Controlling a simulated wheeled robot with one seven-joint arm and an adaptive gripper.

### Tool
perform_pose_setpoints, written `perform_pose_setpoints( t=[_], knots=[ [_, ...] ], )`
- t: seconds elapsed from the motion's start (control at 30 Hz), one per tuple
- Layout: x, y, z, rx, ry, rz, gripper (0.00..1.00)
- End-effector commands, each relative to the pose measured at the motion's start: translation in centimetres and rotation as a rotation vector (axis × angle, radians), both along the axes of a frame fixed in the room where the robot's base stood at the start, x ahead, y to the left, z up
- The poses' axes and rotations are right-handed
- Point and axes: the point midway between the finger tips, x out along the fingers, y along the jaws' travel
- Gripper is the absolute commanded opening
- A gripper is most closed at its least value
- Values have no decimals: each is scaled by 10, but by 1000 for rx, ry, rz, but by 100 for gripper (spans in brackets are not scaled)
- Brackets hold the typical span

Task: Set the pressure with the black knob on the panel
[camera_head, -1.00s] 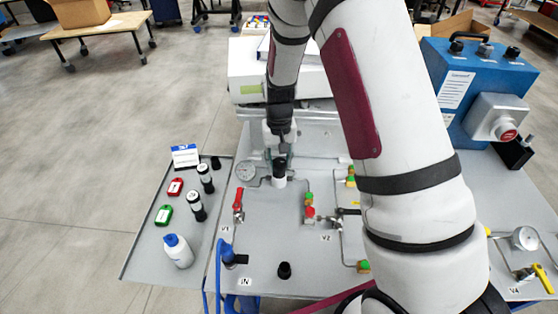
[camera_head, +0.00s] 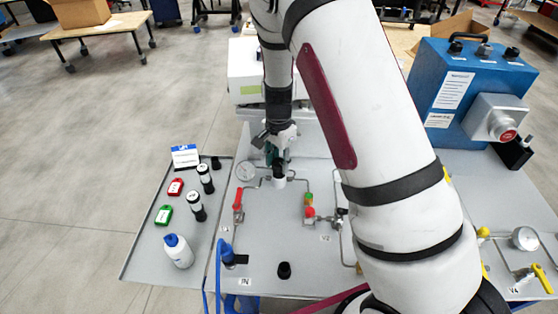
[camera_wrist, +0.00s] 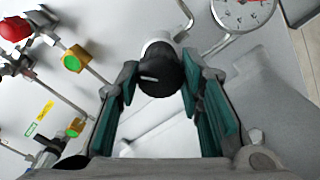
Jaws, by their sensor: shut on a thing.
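The black knob (camera_wrist: 160,76) with a white line on its top sits on a white regulator body (camera_wrist: 156,44) on the grey panel (camera_head: 265,215). The knob also shows in the head view (camera_head: 279,169) beneath my gripper (camera_head: 277,153). In the wrist view, my gripper (camera_wrist: 160,84) has its teal-padded fingers on both sides of the knob, closed on it near the tips. The round pressure gauge (camera_wrist: 243,10) is beside the regulator, partly cut off in the wrist view; it also shows in the head view (camera_head: 245,171). Its reading is too small to tell.
A red-handled valve (camera_head: 238,199) and pipes with green and red fittings (camera_head: 309,205) stand close by on the panel. A side tray (camera_head: 147,240) at the left holds a white bottle (camera_head: 178,250), dark cylinders and tags. A blue box (camera_head: 465,85) stands right.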

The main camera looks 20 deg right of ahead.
Motion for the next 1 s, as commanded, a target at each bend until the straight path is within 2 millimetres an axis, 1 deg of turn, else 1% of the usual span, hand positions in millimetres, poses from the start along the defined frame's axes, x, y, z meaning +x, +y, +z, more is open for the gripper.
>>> perform_pose_setpoints(
  t=[0.2, 0.5, 0.7, 1.0],
  knots=[
    [0, 0, 0, 0, 1, -198, 6],
    [0, 0, 0, 0, 1, -414, 6],
    [0, 1, 0, 0, 0, -499, 6],
    [0, 1, 0, 0, 0, -547, 6]
  ],
)
